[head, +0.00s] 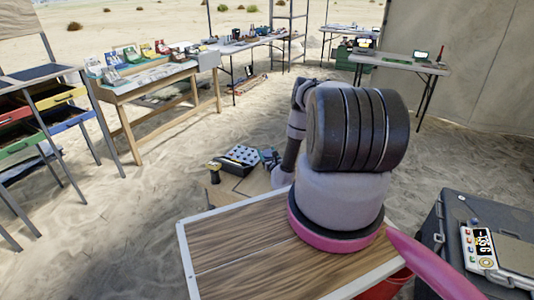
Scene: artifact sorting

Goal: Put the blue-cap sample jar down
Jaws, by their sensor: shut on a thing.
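My arm reaches forward and down from the large dark joint in the middle of the head view. My gripper (269,159) shows small and dark at its far end, low over the ground, just right of a black tray with pale round spots (241,154). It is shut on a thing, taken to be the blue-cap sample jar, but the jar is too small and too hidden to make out. A yellow-topped dark object (214,171) stands left of the tray, apart from my gripper.
A wooden table with small coloured items (150,84) stands at the left, beside a rack of coloured bins (45,112). Farther tables (247,42) stand behind, and one table (402,63) is at the right. A grey case (450,215) is at the near right. Open sand lies between.

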